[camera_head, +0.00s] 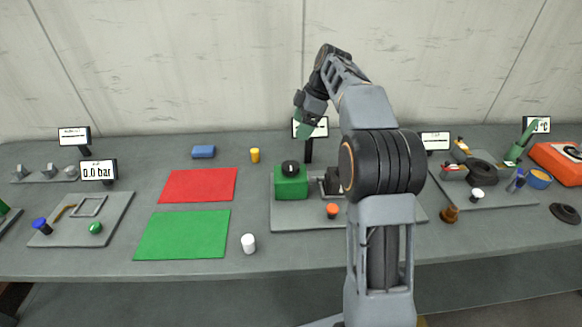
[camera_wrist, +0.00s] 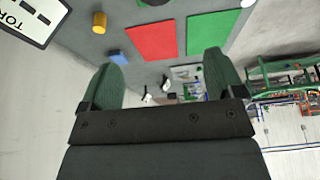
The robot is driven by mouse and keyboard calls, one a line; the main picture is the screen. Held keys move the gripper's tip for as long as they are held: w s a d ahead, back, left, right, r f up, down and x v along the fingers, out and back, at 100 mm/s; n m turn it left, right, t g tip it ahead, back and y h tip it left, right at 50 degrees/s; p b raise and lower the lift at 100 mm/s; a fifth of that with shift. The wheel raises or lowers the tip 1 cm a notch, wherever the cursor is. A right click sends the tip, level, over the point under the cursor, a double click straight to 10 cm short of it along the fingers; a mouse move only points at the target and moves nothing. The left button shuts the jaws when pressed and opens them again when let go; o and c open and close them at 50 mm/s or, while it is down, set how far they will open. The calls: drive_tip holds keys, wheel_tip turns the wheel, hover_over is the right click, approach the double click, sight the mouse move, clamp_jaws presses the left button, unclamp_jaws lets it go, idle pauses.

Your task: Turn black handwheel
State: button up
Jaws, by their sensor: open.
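A green block (camera_head: 291,187) with a small black round wheel (camera_head: 290,168) on top stands on the grey plate left of my arm. A wider black round part (camera_head: 482,173) sits on another plate at the right; I cannot tell for certain which is the handwheel. My gripper (camera_head: 307,122) is raised above and behind the green block, partly in front of a display. In the wrist view my gripper (camera_wrist: 165,72) is open, with its green fingers apart and nothing held between them. No black wheel shows clearly in the wrist view.
My arm hides part of the middle plate (camera_head: 290,222), which also bears an orange knob (camera_head: 332,211). Red (camera_head: 198,185) and green (camera_head: 182,234) mats lie to its left. A white cylinder (camera_head: 248,243), yellow cylinder (camera_head: 255,155) and blue block (camera_head: 204,152) stand nearby.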

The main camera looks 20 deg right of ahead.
approach(291, 165)
drive_tip(key=f, duration=0.2)
drive_tip(key=x, duration=0.5)
drive_tip(key=shift+a, duration=0.5)
drive_tip(key=shift+x, duration=1.1)
drive_tip(key=shift+d, duration=0.1)
drive_tip(key=shift+c, duration=0.5)
drive_tip(key=c, duration=0.8)
